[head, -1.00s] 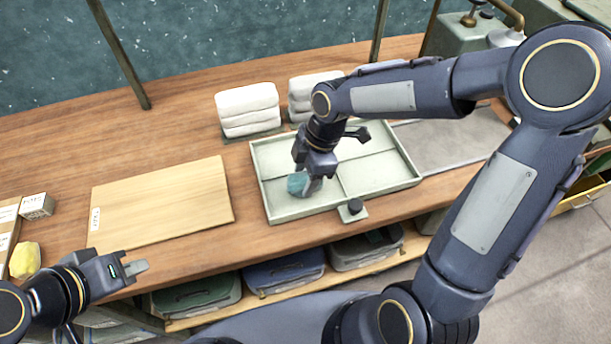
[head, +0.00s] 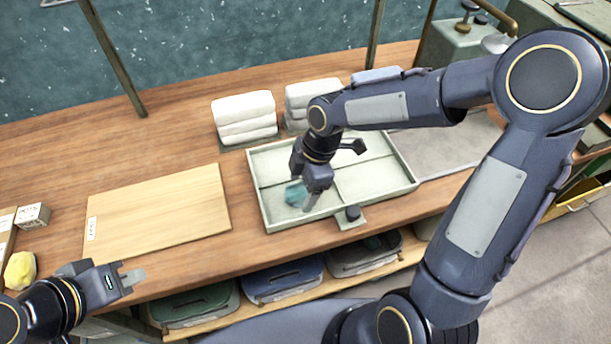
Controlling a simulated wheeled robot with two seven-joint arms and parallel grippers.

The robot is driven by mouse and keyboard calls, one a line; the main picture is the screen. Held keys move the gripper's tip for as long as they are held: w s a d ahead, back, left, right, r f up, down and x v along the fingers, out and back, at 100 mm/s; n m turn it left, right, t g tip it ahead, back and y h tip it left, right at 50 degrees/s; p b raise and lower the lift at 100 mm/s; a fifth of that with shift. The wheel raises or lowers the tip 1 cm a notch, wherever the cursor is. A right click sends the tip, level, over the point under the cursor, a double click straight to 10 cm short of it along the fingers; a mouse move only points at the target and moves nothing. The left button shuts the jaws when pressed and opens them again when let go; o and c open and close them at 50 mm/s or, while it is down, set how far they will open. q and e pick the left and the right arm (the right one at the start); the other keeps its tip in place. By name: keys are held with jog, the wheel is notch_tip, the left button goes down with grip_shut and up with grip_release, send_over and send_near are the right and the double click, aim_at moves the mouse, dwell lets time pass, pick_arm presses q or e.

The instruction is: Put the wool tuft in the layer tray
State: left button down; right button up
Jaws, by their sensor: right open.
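The teal wool tuft (head: 295,194) lies in the front left compartment of the pale green layer tray (head: 380,192). My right gripper (head: 312,200) is over that compartment, just right of the tuft, with its jaws open. It partly hides the tuft's right side; I cannot tell whether a finger touches it. My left gripper (head: 133,280) is at the lower left, over the table's front edge, away from the tray. Its fingers show a gap and hold nothing.
A wooden board (head: 160,215) lies left of the tray. White folded towels (head: 245,115) stand in stacks behind it. A grey mat (head: 450,140) is to the right. A yellow lump (head: 20,270) and a small box (head: 33,215) are at far left. Bins (head: 285,277) sit on the shelf below.

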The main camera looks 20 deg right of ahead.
jog(key=v, duration=1.2)
jog(key=s+d+m+t, duration=0.3)
jog(key=s+m, duration=0.5)
jog(key=m, duration=0.2)
jog(key=s+d+m+t, duration=0.2)
jog(key=s+d+m, duration=0.1)
jog(key=s+m, duration=0.5)
jog(key=shift+s+f+m+t+y, duration=0.2)
jog(key=shift+f+m+t+y, duration=0.15)
jog(key=shift+m, duration=0.75)
jog(key=shift+r, duration=0.1)
